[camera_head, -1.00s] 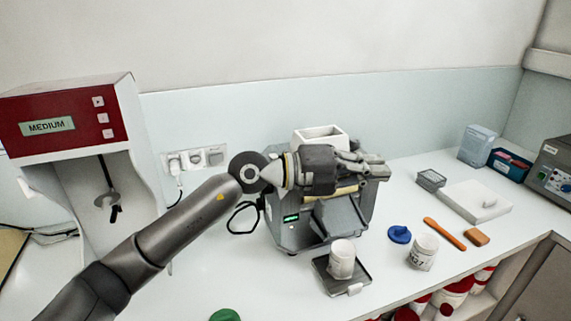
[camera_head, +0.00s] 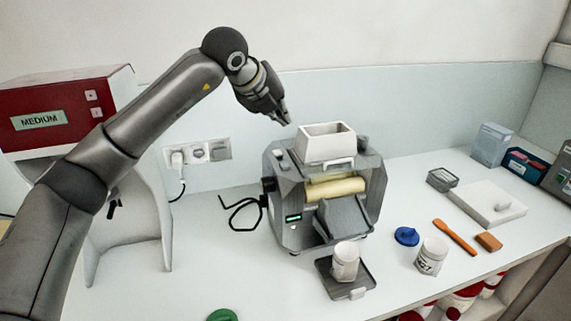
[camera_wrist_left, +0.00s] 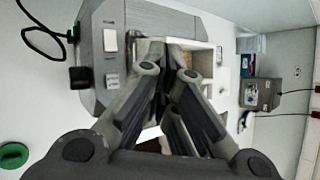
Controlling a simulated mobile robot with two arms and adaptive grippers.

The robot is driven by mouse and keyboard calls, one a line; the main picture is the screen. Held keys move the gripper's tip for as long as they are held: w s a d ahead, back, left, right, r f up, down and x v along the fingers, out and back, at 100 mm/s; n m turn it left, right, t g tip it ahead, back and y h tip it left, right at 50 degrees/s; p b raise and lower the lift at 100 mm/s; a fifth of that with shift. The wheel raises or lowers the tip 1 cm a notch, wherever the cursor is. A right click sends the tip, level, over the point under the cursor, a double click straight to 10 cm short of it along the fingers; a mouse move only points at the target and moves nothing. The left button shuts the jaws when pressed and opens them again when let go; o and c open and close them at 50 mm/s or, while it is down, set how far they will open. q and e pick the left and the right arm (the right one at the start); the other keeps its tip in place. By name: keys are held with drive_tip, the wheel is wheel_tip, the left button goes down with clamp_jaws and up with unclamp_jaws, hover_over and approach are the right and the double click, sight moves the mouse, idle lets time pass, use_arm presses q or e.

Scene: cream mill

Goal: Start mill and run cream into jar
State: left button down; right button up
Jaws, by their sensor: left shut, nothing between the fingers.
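The grey mill (camera_head: 290,205) stands on the counter with a white hopper (camera_head: 327,146) on top, a cream-coloured roller (camera_head: 335,188) and a sloping grey apron at its front. A small green display is lit on its front left. A white open jar (camera_head: 345,262) stands upright on the dark tray (camera_head: 361,281) below the apron. My left gripper (camera_head: 285,120) is shut and empty, above and behind the mill's left side, pointing down. In the left wrist view its fingers (camera_wrist_left: 172,75) hang over the mill top (camera_wrist_left: 105,60), near a pale switch (camera_wrist_left: 110,40). My right gripper is out of view.
A red-and-white machine (camera_head: 60,110) stands at left. A green lid (camera_head: 223,315) lies at the front.

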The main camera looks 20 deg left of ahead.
use_arm(q)
drive_tip(key=shift+f, duration=0.1)
drive_tip(key=b, duration=0.4)
hover_over(281, 163)
wheel_tip(281, 163, down, 7)
drive_tip(key=shift+f, duration=0.2)
drive_tip(key=shift+f+b, duration=0.65)
drive_tip(key=shift+f, duration=0.05)
drive_tip(key=shift+r, duration=0.1)
drive_tip(key=shift+s, duration=0.1)
idle(0.6)
drive_tip(key=shift+f+b, duration=0.45)
drive_tip(key=shift+b, duration=0.15)
